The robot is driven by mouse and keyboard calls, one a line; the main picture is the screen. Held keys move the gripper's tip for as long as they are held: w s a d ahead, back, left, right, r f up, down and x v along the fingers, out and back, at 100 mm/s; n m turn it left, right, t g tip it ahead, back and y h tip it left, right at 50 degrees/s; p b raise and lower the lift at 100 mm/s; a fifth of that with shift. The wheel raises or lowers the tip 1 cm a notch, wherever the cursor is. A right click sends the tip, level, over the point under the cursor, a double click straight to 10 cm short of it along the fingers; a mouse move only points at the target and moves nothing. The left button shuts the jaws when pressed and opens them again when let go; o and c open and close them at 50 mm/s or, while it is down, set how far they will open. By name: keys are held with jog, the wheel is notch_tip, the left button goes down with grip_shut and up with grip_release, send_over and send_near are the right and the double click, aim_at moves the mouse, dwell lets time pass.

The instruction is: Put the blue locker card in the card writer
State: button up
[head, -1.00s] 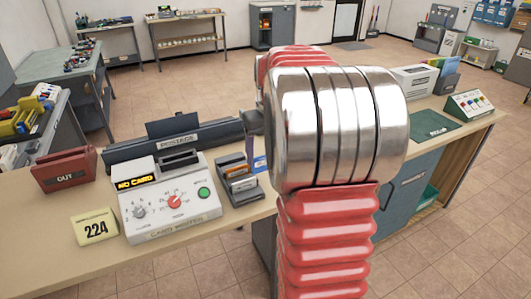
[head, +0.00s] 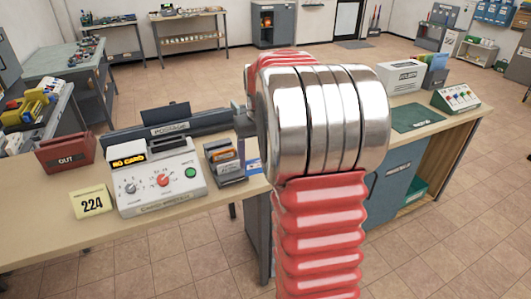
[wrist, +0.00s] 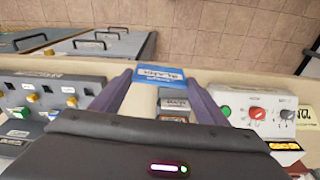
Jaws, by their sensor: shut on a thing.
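The blue card (wrist: 158,76), with white lettering, is between the fingertips of my gripper (wrist: 159,78) in the wrist view. The gripper is shut on it. In the head view my arm hides most of the gripper; a small blue patch, which looks like the card (head: 253,167), shows left of the arm. The card writer (head: 160,185) stands on the counter left of my arm, its display reading NO CARD. It also shows at the right of the wrist view (wrist: 258,110). The card is apart from the writer.
A card rack (head: 225,160) with several cards stands right beside the writer. A yellow 224 sign (head: 91,201), a red OUT tray (head: 66,153) and a dark POSTAGE bar (head: 180,129) are nearby. A green mat (head: 418,117) lies on the right of the counter.

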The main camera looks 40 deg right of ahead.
jog(key=w+a+f+n, duration=0.1)
jog(key=a+f, duration=0.3)
jog(key=a, duration=0.5)
jog(key=w+a+f+n, duration=0.1)
jog(key=w+a+f, duration=0.3)
jog(key=a, duration=0.6)
jog(key=w+a+f+n, duration=0.2)
jog(key=a+f, duration=0.2)
jog(key=a, duration=0.6)
jog(key=shift+w+f+y, duration=0.15)
jog(key=shift+w+y, duration=0.15)
jog(key=shift+a, duration=0.15)
